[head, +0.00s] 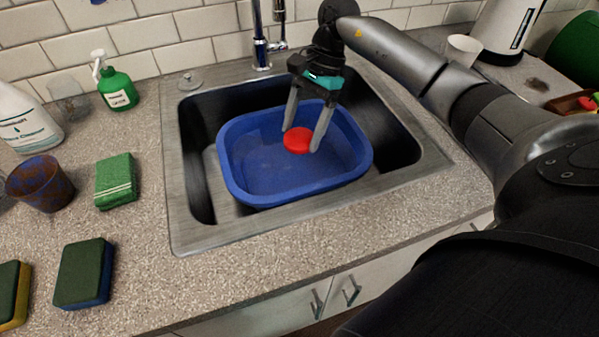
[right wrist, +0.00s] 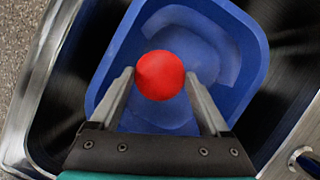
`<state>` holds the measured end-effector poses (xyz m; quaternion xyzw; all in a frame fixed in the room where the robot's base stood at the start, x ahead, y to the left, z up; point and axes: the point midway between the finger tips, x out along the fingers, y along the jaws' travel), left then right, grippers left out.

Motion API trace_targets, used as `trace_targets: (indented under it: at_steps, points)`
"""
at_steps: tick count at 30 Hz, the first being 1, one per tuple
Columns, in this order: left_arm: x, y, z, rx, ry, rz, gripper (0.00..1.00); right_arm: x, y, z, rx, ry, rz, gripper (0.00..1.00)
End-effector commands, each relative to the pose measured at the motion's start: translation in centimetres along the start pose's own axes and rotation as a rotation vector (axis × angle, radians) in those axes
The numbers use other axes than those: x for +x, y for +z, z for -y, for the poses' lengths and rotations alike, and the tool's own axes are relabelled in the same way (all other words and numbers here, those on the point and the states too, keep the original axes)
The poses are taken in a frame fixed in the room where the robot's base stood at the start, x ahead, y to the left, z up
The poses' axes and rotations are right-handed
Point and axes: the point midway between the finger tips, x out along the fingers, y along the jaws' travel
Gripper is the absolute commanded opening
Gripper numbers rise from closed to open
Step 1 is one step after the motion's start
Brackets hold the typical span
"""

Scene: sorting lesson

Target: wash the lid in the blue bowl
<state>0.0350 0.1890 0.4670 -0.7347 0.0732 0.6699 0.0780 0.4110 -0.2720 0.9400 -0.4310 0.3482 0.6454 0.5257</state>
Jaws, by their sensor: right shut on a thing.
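The red lid (head: 298,140) is round and is held between the fingers of my right gripper (head: 301,143), over the blue bowl (head: 243,186). The bowl stands in the sink and looks like a rectangular tub with rounded corners. In the right wrist view the lid (right wrist: 160,75) sits between the two fingertips of my right gripper (right wrist: 159,80), with the blue bowl (right wrist: 115,65) beneath it. I cannot tell whether the lid touches the water or the bowl's floor. My left gripper is not in view.
The metal sink (head: 195,239) surrounds the bowl, with a faucet (head: 261,45) behind it. On the left counter are a green soap bottle (head: 118,92), a white cleaner bottle (head: 28,122), a brownish cup (head: 40,184) and several sponges. A white cup (head: 463,48) and kettle (head: 503,28) stand back right.

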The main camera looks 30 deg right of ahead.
Motion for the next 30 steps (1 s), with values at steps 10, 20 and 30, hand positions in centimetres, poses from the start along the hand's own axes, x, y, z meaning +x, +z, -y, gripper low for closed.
trace_targets:
  at_steps: [10, 20, 30]
  points:
    - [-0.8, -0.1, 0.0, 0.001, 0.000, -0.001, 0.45, -1.3, 0.5, 0.0, -0.001, -0.002, -0.001, 0.27]
    - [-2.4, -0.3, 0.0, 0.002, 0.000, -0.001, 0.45, -3.8, 1.6, 0.0, 0.000, -0.001, -0.001, 0.27]
    - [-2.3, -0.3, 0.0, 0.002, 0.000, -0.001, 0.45, -3.7, 1.5, 0.0, 0.000, 0.000, 0.000, 0.27]
